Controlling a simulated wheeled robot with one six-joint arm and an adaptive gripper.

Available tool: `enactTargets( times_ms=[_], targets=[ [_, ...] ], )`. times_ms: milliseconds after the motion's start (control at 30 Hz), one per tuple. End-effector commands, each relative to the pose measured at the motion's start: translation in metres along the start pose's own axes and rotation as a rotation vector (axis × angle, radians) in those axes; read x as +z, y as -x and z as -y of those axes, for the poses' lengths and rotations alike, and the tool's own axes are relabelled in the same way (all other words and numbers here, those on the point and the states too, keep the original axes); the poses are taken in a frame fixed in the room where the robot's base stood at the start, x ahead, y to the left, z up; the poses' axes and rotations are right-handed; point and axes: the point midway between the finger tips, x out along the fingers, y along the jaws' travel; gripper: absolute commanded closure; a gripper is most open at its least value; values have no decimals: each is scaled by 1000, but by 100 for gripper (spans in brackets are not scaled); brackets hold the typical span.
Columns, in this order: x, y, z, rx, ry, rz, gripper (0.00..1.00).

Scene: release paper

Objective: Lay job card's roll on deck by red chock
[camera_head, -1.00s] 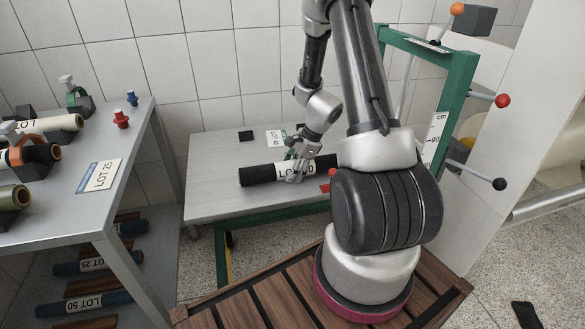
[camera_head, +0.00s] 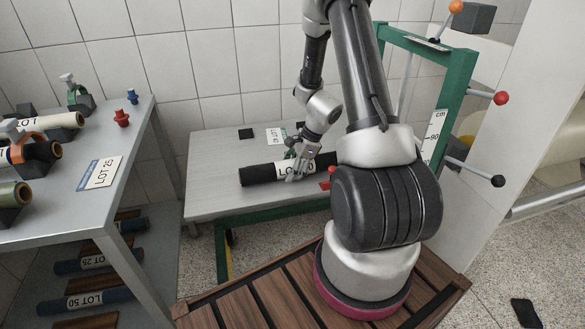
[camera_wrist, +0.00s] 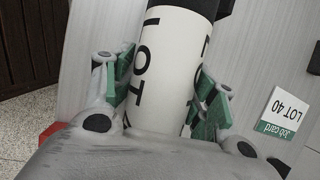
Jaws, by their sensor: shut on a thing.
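My gripper (camera_head: 297,172) is shut on a black-ended roll (camera_head: 258,174) with a white label. In the wrist view its green finger pads (camera_wrist: 165,95) press both sides of the label (camera_wrist: 162,60), which reads LOT; its number is hidden or unclear. The roll lies level, at or just above the grey deck (camera_head: 220,204); I cannot tell if it touches. The job card (camera_wrist: 283,112) reads LOT 40 and lies on the deck, behind the roll in the head view. The red chock (camera_head: 326,185) is by the roll's right part, partly hidden by my arm.
A black square (camera_head: 246,133) lies at the deck's back. On the left, a grey bench (camera_head: 55,207) holds other rolls in black cradles, a LOT 25 card (camera_head: 100,173) and red and blue pegs. Blue rolls lie on a lower shelf. A green frame (camera_head: 452,100) with coloured knobs stands at right.

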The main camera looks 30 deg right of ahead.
Motion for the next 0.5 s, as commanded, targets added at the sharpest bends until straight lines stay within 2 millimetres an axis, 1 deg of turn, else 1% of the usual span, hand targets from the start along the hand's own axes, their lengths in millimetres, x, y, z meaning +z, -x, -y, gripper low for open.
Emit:
enactTargets(
  times_ms=[33,67,100,167,200,233,267,500],
  targets=[
    [-4,-3,3,-6,2,-11,100],
    [-4,-3,3,-7,2,-11,100],
    [-4,-3,4,-7,2,-11,40],
    [-4,-3,4,-8,3,-12,30],
    [-4,-3,4,-7,3,-12,22],
    [-4,-3,4,-7,3,-12,17],
    [-4,-3,3,-7,3,-11,14],
    [-3,-2,3,-6,2,-9,14]
  ],
)
